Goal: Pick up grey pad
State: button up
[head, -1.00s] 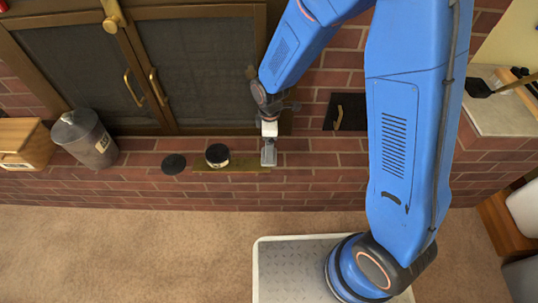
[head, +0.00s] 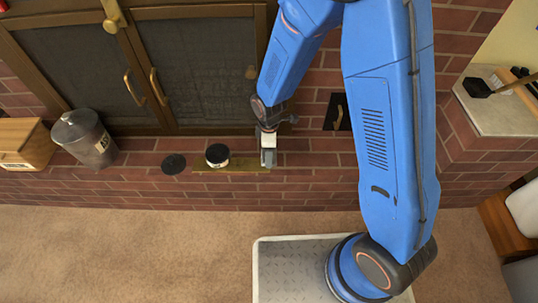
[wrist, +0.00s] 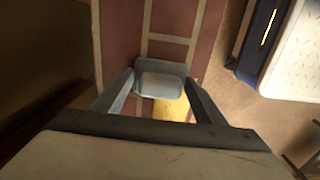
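A small grey pad (wrist: 160,78) with a paler middle shows in the wrist view, between the tips of my two fingers. My gripper (wrist: 160,84) has its fingers spread to about the pad's width, one at each side. No clear gap shows, but I cannot tell whether the fingers press on it. In the head view my gripper (head: 268,158) points down at the right end of a flat yellow-brown board (head: 230,168) on the brick ledge. The pad cannot be told apart from the gripper there.
A black-lidded round container (head: 217,155) stands on the board, with a dark disc (head: 173,164) left of it. A metal canister (head: 84,138) and a wooden box (head: 25,145) stand further left. Cabinet doors (head: 195,70) rise behind the ledge.

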jog(key=c, duration=0.4)
jog(key=shift+r, duration=0.15)
jog(key=shift+c, duration=0.2)
notch_tip(320, 180, up, 10)
jog(key=shift+f, duration=0.15)
jog(key=shift+o, duration=0.6)
